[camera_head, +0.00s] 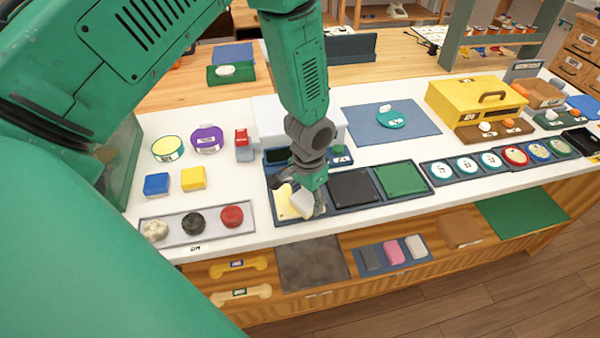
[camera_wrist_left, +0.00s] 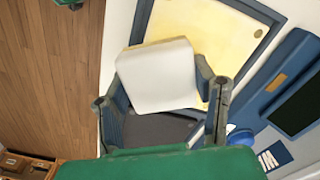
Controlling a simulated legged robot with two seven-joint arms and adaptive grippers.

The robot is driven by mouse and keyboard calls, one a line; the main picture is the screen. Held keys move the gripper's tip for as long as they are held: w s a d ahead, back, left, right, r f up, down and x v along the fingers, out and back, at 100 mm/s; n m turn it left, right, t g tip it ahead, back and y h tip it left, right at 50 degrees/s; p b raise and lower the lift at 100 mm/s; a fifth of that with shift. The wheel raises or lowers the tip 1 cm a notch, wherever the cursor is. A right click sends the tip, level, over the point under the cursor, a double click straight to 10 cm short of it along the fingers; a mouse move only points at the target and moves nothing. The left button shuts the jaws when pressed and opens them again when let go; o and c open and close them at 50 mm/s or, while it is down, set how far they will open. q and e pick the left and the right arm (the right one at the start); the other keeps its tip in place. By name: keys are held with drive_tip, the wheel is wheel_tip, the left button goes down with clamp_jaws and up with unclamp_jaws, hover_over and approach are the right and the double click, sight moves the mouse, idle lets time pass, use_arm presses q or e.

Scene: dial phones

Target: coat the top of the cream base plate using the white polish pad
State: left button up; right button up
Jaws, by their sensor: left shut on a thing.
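My left gripper (camera_head: 309,204) reaches down over the front middle of the white counter. It is shut on the white polish pad (camera_head: 301,201), a pale block that also shows between the fingers in the left wrist view (camera_wrist_left: 157,76). The cream base plate (camera_head: 282,201) lies in the left compartment of a dark blue tray, and the pad hides part of its right side. In the left wrist view the plate (camera_wrist_left: 205,22) shows pale yellow, just beyond the pad. The pad overlaps the plate's edge there; I cannot tell whether they touch. My right gripper is not in view.
A black plate (camera_head: 352,187) and a green plate (camera_head: 400,179) lie in compartments to the right. A grey tray (camera_head: 175,238) with three round pieces is at left. A blue mat (camera_head: 417,123) lies behind. The counter's front edge is close to the tray.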

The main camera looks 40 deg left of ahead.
sight(306, 200)
use_arm(q)
drive_tip(key=shift+s+d, duration=0.1)
drive_tip(key=shift+s, duration=0.2)
wheel_tip(306, 200, up, 3)
drive_tip(key=shift+s+d+f+p, duration=0.1)
drive_tip(key=shift+d+p, duration=0.05)
drive_tip(key=shift+p, duration=0.7)
wheel_tip(306, 200, up, 2)
drive_tip(key=shift+p, duration=1)
wheel_tip(306, 200, up, 4)
drive_tip(key=p, duration=0.3)
drive_tip(key=shift+f, duration=0.25)
